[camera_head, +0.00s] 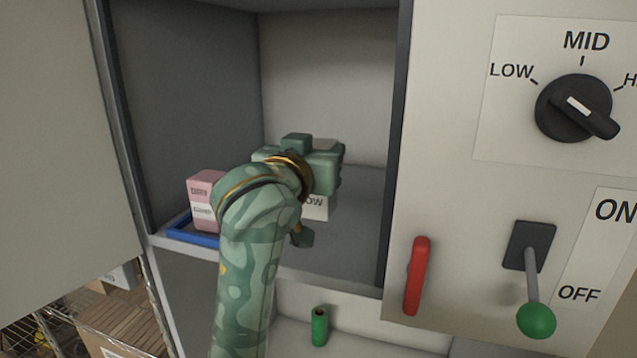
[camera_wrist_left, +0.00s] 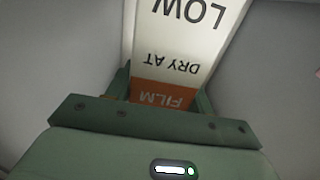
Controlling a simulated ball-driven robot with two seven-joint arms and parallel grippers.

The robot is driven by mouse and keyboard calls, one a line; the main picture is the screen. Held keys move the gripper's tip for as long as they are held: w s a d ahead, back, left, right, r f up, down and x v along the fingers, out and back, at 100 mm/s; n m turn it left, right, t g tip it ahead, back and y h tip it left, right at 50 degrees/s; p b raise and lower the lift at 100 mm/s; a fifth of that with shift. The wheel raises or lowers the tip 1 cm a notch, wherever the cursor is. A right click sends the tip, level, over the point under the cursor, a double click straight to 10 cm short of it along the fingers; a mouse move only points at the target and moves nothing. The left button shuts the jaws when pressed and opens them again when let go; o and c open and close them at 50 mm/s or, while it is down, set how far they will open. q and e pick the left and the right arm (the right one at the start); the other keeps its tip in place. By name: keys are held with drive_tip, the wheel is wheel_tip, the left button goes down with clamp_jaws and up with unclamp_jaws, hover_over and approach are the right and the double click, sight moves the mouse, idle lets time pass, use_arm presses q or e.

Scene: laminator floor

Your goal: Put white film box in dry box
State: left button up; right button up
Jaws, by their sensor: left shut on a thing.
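The white film box (camera_wrist_left: 182,45) is between the jaws of my left gripper (camera_wrist_left: 158,100). In the left wrist view its label reads "FILM", "DRY AT" and "LOW", upside down, with an orange band by the jaws. In the head view my left gripper (camera_head: 318,165) is inside the open dry box (camera_head: 345,235), and a small white part of the film box (camera_head: 316,206) shows below it. The arm hides most of the box, and I cannot tell whether it touches the floor of the compartment. My right gripper is not in view.
A pink and white box (camera_head: 204,203) stands inside at the left, by a blue-edged tray (camera_head: 192,238). A green cylinder (camera_head: 319,327) stands below.

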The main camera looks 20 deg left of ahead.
sight(317, 208)
use_arm(q)
drive_tip(key=f, duration=0.4)
drive_tip(key=shift+w, duration=0.25)
drive_tip(key=shift+w+f, duration=0.15)
drive_tip(key=shift+f, duration=0.15)
drive_tip(key=shift+s, duration=0.25)
drive_tip(key=o, duration=1.2)
drive_tip(key=shift+f, duration=0.1)
drive_tip(key=shift+c, duration=0.2)
drive_tip(key=shift+w, duration=0.1)
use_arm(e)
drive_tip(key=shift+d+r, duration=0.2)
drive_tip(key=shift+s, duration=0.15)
